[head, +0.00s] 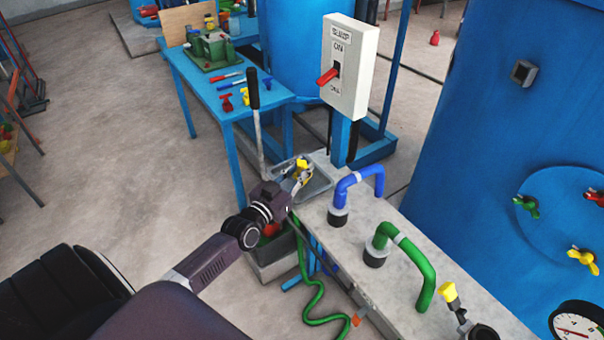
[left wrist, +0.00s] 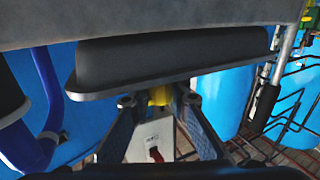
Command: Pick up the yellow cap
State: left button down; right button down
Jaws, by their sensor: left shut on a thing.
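The yellow cap (head: 302,164) is at my left gripper's (head: 300,177) fingertips, over the far end of the grey bench. In the left wrist view a yellow part (left wrist: 158,96) shows between the two fingertips, just below a dark rounded block (left wrist: 170,58). The gripper is shut on the cap. The fingers hide much of the cap, and I cannot tell whether it still touches anything beneath it. My right gripper is not in view.
The grey bench (head: 385,222) carries a blue bent pipe (head: 352,182), a green bent pipe (head: 420,262) and a yellow-topped fitting (head: 447,291). A black-handled lever (head: 254,95) stands behind the gripper. A switch box (head: 348,68) rises beyond. A blue table (head: 215,90) is behind.

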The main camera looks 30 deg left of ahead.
aim_at(302, 162)
pick_arm(q)
jog(key=shift+r, duration=0.1)
jog(key=shift+r, duration=0.5)
notch_tip(302, 162, up, 19)
jog(key=p, duration=0.2)
jog(key=shift+p, duration=0.3)
